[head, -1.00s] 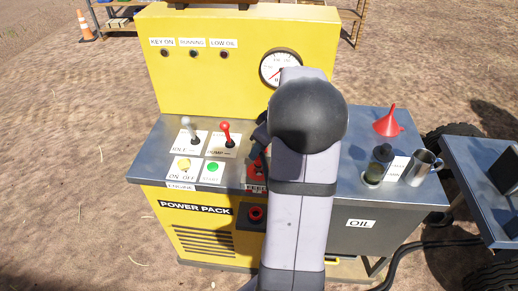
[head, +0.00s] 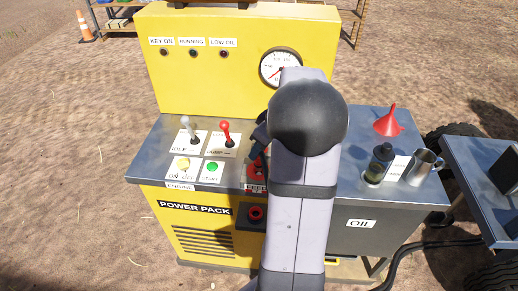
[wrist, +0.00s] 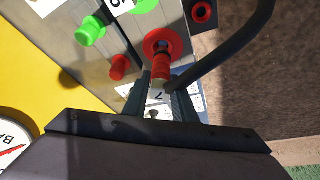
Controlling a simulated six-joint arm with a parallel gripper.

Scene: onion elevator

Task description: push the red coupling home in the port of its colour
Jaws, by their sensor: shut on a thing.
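The red coupling (wrist: 160,70) is between the fingers of my gripper (wrist: 160,98) in the wrist view, with the gripper shut on it. Its far end lines up with a red ring-shaped port (wrist: 151,39) and overlaps it in the picture; I cannot tell how deep it sits. A black hose (wrist: 232,62) curves past on the right. In the head view, my arm covers most of the coupling area, and only a bit of red shows by the FEED label (head: 256,188).
A second dark-framed red port (wrist: 202,12) lies beyond to the right, and a green knob (wrist: 90,31) to the left. A red lever (head: 225,130), a red funnel (head: 389,121), a dark bottle (head: 381,160) and a metal mug (head: 420,167) stand on the bench.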

